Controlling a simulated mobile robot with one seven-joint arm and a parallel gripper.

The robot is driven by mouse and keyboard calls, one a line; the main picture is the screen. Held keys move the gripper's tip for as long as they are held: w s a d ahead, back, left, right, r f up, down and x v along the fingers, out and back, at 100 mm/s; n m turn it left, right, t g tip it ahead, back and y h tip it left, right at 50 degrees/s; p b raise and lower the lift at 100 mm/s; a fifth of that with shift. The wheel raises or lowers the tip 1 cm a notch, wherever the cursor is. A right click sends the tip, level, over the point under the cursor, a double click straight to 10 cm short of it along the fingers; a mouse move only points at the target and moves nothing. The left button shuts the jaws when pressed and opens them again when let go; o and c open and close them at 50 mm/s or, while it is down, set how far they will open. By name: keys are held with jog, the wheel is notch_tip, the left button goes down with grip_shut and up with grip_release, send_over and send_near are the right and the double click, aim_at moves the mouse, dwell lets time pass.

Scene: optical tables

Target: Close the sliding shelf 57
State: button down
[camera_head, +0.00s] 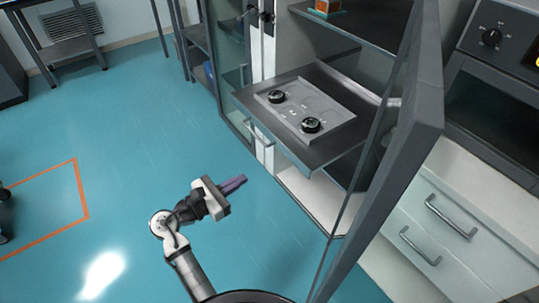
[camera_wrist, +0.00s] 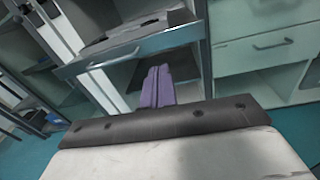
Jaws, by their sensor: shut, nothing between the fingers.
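The sliding shelf (camera_head: 320,158) is a dark flat tray, pulled out of an open cabinet past its front edge. A light panel (camera_head: 338,112) with two round black pieces lies on it. My gripper (camera_head: 241,181) is shut and empty, its purple fingers pointing toward the cabinet, apart from the shelf. In the wrist view the purple fingertips (camera_wrist: 157,72) show in front of the cabinet opening, below the shelf's front edge (camera_wrist: 120,50) in the picture.
The cabinet's glass door (camera_head: 390,160) stands open right of the shelf. A white drawer unit (camera_head: 435,215) with an oven above it is further right. A small orange item (camera_head: 326,7) sits on the upper shelf.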

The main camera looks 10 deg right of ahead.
aim_at(355, 123)
jog(key=shift+g+h, duration=0.4)
jog(key=shift+g, duration=0.2)
jog(key=p+x, duration=0.1)
jog(key=x, duration=0.4)
jog(key=s+p+x, duration=0.1)
jog(key=x, duration=0.3)
jog(key=p+x, duration=0.1)
jog(key=x, duration=0.4)
jog(key=shift+d+f, duration=0.2)
jog(key=shift+d, duration=0.35)
jog(key=shift+w+d, duration=0.2)
jog(key=shift+d, duration=0.4)
jog(key=b+x, duration=0.1)
jog(key=x, duration=2.5)
jog(key=shift+w+d, duration=0.1)
jog(key=shift+d, duration=0.3)
jog(key=shift+w+d+b, duration=0.25)
jog(key=shift+d+b, duration=0.15)
jog(key=shift+d, duration=0.15)
jog(key=shift+w+r, duration=0.1)
jog(key=shift+r, duration=0.25)
